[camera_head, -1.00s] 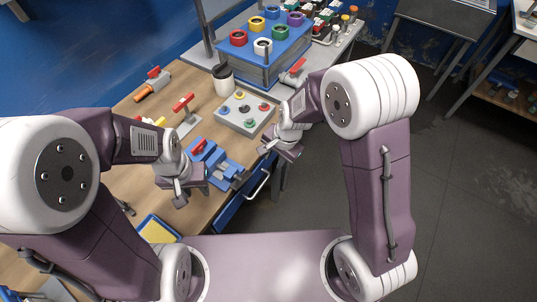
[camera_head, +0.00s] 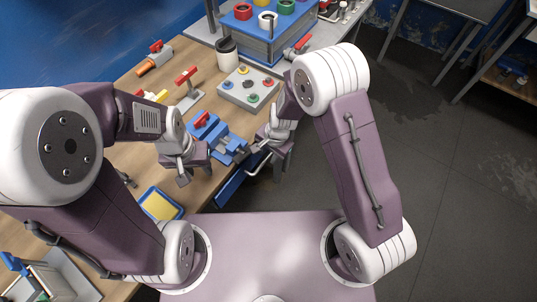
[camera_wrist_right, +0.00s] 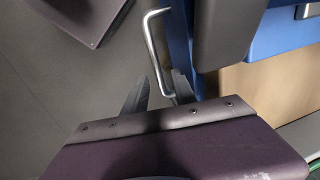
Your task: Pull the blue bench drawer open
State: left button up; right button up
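The blue drawer (camera_head: 230,187) is in the bench's front side, below the wooden top. Its pale metal bar handle (camera_wrist_right: 153,40) stands out from the blue front (camera_wrist_right: 181,40) in the right wrist view. My right gripper (camera_wrist_right: 160,84) is open there, its two dark fingertips apart. The near end of the handle lies between the fingertips in the picture; I cannot tell whether they touch it. In the head view my right gripper (camera_head: 260,148) is at the bench's front edge by the handle. My left gripper (camera_head: 190,170) is over the bench top; its fingers are unclear.
A blue clamp-like fixture (camera_head: 222,140) stands near the bench edge between my grippers. A grey button box (camera_head: 249,90), a dark-and-white cup (camera_head: 227,53) and a yellow-filled blue tray (camera_head: 161,205) are on the bench. Open floor (camera_head: 430,170) lies to the right.

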grip_shut()
dwell(1.4)
